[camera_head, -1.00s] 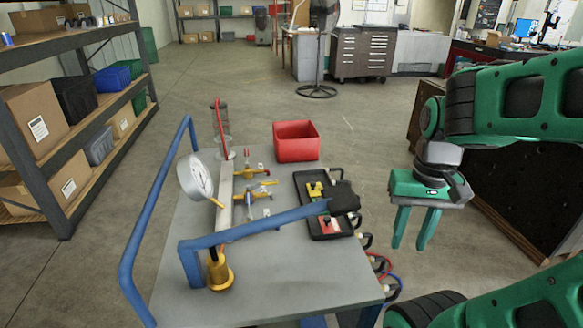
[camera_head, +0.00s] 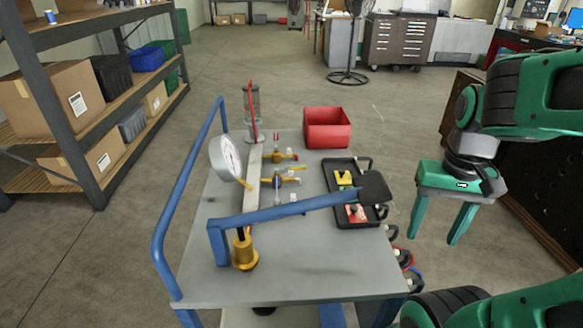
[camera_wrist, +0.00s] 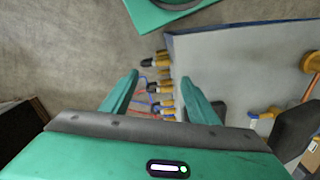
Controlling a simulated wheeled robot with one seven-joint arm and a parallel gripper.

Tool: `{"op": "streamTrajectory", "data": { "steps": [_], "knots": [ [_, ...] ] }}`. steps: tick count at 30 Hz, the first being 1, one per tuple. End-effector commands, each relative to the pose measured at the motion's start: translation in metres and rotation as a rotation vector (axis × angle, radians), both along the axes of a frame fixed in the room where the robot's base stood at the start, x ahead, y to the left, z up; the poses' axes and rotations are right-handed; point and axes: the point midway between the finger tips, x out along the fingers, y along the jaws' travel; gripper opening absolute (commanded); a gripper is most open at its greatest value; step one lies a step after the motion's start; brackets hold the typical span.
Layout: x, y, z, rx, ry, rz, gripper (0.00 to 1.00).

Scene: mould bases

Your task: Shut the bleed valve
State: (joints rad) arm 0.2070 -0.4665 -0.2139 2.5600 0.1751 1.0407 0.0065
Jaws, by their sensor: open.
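Small brass valves stand on the grey manifold bar on the cart in the head view. The far valve (camera_head: 279,155) has a red upright handle. I cannot tell which one is the bleed valve, or whether either is shut. A round white gauge (camera_head: 226,158) stands left of them. My gripper (camera_head: 434,239) is open and empty, right of the cart and apart from the valves, with its fingers pointing down.
A black tray (camera_head: 334,208) holds yellow and red pieces. A red bin (camera_head: 327,129) stands behind. Brass hose fittings (camera_wrist: 160,88) line the cart's edge.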

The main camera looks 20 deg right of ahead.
Motion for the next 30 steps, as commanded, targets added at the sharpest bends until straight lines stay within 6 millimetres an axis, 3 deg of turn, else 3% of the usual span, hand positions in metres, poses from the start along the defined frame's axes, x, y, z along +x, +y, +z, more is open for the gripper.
{"op": "streamTrajectory", "data": {
  "steps": [1, 4, 7, 12, 18, 24, 30],
  "knots": [
    [0.000, 0.000, 0.000, 0.000, 0.000, 0.000, 0.45],
    [-0.006, -0.001, 0.007, -0.011, -0.020, 0.007, 0.21],
    [0.017, -0.002, 0.015, -0.047, -0.040, 0.026, 0.00],
    [0.097, 0.011, 0.034, -0.136, -0.121, 0.101, 0.00],
    [0.187, 0.071, 0.048, -0.182, -0.236, 0.193, 0.00],
    [0.238, 0.140, 0.051, -0.175, -0.321, 0.256, 0.00],
    [0.257, 0.180, 0.052, -0.161, -0.362, 0.286, 0.00]
  ]
}}
